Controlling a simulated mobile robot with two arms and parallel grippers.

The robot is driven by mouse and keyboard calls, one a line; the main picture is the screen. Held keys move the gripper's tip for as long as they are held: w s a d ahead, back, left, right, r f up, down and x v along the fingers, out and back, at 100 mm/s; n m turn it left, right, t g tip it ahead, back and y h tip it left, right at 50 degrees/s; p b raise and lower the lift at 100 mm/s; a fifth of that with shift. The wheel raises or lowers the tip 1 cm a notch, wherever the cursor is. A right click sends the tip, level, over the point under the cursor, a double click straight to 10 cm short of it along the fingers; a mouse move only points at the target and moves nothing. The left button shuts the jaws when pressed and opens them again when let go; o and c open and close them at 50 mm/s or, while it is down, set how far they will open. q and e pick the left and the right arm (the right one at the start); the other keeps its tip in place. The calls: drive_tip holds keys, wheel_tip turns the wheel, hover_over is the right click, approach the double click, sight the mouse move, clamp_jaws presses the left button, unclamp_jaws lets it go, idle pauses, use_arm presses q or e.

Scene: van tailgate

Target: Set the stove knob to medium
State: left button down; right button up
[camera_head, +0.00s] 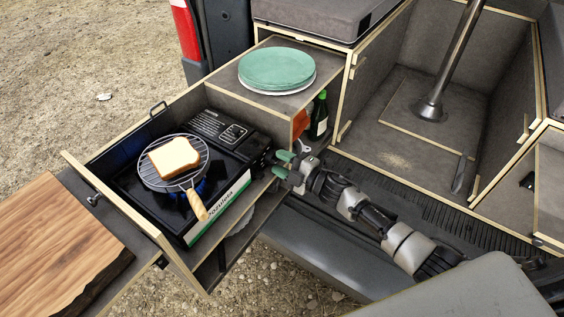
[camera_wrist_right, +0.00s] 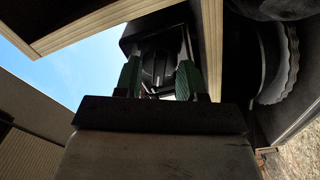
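A black camping stove (camera_head: 213,130) with a green-and-white side label sits in a pull-out drawer. A blue flame (camera_head: 201,188) shows under the grill rack. The stove knob (camera_wrist_right: 158,68) is dark and shows in the right wrist view, ahead of and between my right fingertips. My right gripper (camera_head: 281,164) is at the stove's right end, its green fingers apart; they also show apart in the wrist view (camera_wrist_right: 159,80). Contact with the knob cannot be made out. In the head view the knob is hard to see. My left gripper is not in view.
Toast (camera_head: 174,157) lies on a round wood-handled grill rack (camera_head: 150,178) over the burner. Green plates (camera_head: 276,67) stand on the shelf behind. A bottle (camera_head: 319,117) is in the compartment near my right gripper. A wooden board (camera_head: 58,240) is at left.

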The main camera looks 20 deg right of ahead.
drive_tip(key=b+v, duration=0.1)
drive_tip(key=v, duration=0.9)
drive_tip(key=shift+s+d, duration=0.25)
drive_tip(key=shift+s, duration=0.05)
